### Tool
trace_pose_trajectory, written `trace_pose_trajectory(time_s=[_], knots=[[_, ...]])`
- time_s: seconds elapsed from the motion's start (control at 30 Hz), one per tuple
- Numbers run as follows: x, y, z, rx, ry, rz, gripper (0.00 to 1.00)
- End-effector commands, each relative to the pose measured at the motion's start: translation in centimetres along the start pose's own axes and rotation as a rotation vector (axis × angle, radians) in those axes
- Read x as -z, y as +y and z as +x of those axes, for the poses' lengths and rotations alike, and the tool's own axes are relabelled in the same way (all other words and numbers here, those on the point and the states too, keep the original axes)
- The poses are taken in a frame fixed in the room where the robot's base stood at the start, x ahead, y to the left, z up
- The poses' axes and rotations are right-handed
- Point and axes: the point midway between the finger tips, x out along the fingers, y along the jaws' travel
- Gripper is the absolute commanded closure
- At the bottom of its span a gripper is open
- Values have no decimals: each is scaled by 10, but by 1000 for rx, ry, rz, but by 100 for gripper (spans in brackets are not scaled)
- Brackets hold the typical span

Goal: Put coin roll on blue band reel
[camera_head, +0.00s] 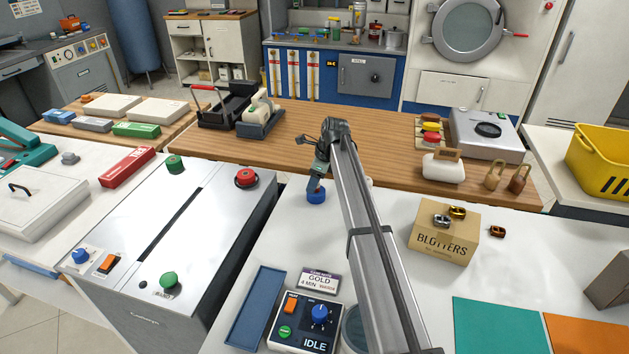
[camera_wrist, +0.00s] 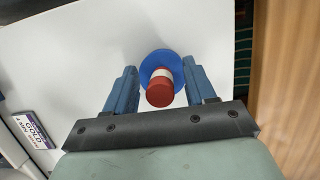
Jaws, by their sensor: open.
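The blue band reel (camera_wrist: 148,68) is a round blue disc on the white counter, and it also shows in the head view (camera_head: 316,198) below my gripper. The coin roll (camera_wrist: 160,94), a short red cylinder with a white band, appears upright on the reel in the wrist view, its red end towards the camera. Its contact with the reel is not clearly visible. My gripper (camera_wrist: 161,70) is open, with one blue finger on each side of the roll and a gap to each. In the head view my gripper (camera_head: 316,187) hides the coin roll.
A control box (camera_head: 305,325), a gold sign (camera_head: 319,281) and a blue tray (camera_head: 255,308) lie in front. A wooden counter (camera_head: 385,160) runs behind. White counter around the reel is clear.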

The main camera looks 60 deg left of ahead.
Motion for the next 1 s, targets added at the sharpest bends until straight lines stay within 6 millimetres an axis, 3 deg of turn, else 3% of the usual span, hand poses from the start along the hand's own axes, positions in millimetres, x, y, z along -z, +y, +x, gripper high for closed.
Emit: trace_pose_trajectory(time_s=[0.23,0.7,1.0], knots=[[-1,0,-16,0,0,0,45],[-1,0,-99,1,-1,0,45],[-1,0,-122,1,0,0,45]])
